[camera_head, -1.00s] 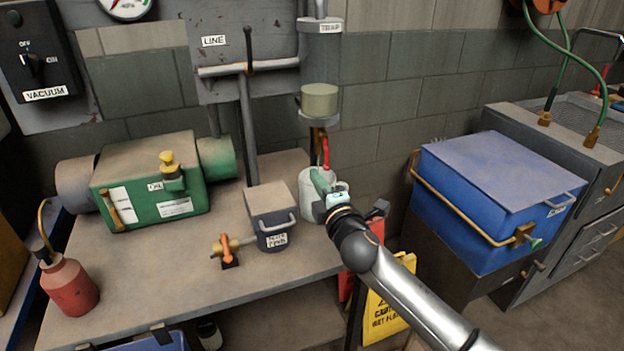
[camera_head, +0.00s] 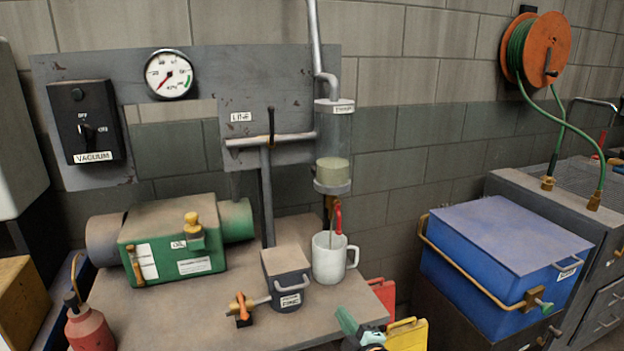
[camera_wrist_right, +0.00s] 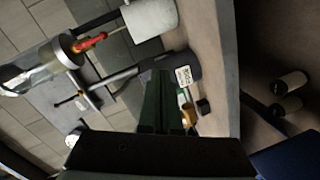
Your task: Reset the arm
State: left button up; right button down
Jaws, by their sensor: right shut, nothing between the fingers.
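My right gripper (camera_head: 358,330) shows at the bottom edge of the head view, its teal fingers shut and empty. It is in front of the bench's right end, below and apart from the white mug (camera_head: 330,257). Most of my right arm is cut off by the frame. In the right wrist view the dark green fingers (camera_wrist_right: 160,100) point away from the camera, with the mug (camera_wrist_right: 150,18) beyond them at the top. My left gripper is not in view.
The mug stands upright on the bench (camera_head: 150,310) under the clear trap (camera_head: 333,145) with its red-handled valve (camera_head: 338,215). A grey labelled box (camera_head: 287,278) and green pump (camera_head: 175,245) stand left. A blue chest (camera_head: 505,245) is right; a yellow sign (camera_head: 407,335) is close by.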

jog(key=s+d+f+m+g+p, duration=0.1)
jog(key=s+d+f+m+g, duration=0.1)
jog(key=s, duration=0.8)
jog(key=s+d+f+m+g+h+p, duration=0.1)
jog(key=s+d+f+m+g, duration=0.1)
jog(key=s+d+f+m, duration=0.2)
jog(key=s+d+f+m+g+h+p, duration=0.1)
jog(key=s+d+f+m, duration=0.2)
jog(key=s+f+m, duration=0.5)
jog(key=s+f, duration=0.3)
jog(key=s, duration=0.6)
jog(key=shift+s+f+g, duration=0.15)
jog(key=shift+f+g, duration=0.05)
jog(key=shift+g, duration=0.2)
